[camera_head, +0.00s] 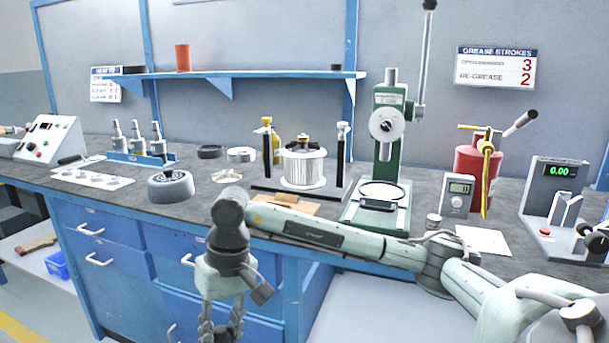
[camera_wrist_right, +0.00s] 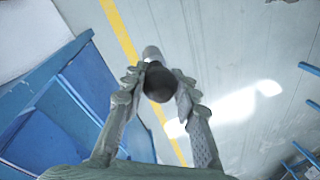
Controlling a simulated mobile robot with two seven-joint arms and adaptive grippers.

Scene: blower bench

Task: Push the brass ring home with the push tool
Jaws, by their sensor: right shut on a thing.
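My right gripper (camera_head: 221,328) hangs low in front of the blue bench, pointing down, at the bottom of the head view. In the right wrist view the gripper (camera_wrist_right: 159,84) is shut on a tool with a round black end (camera_wrist_right: 160,83) and a pale grey shaft (camera_wrist_right: 152,53), which looks like the push tool. The tool is over the floor, clear of the bench. A white ribbed cylinder (camera_head: 303,170) stands on the bench between two posts, with dark and brass-coloured parts (camera_head: 303,143) on top. I cannot make out the brass ring for certain. My left gripper is not in view.
A green arbor press (camera_head: 388,130) stands right of the ribbed cylinder. A grey wheel-like part (camera_head: 171,187) sits near the bench's front edge. A red canister (camera_head: 474,175), a handheld meter (camera_head: 457,195) and a green-display instrument (camera_head: 553,192) stand farther right. My right forearm crosses the bench front.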

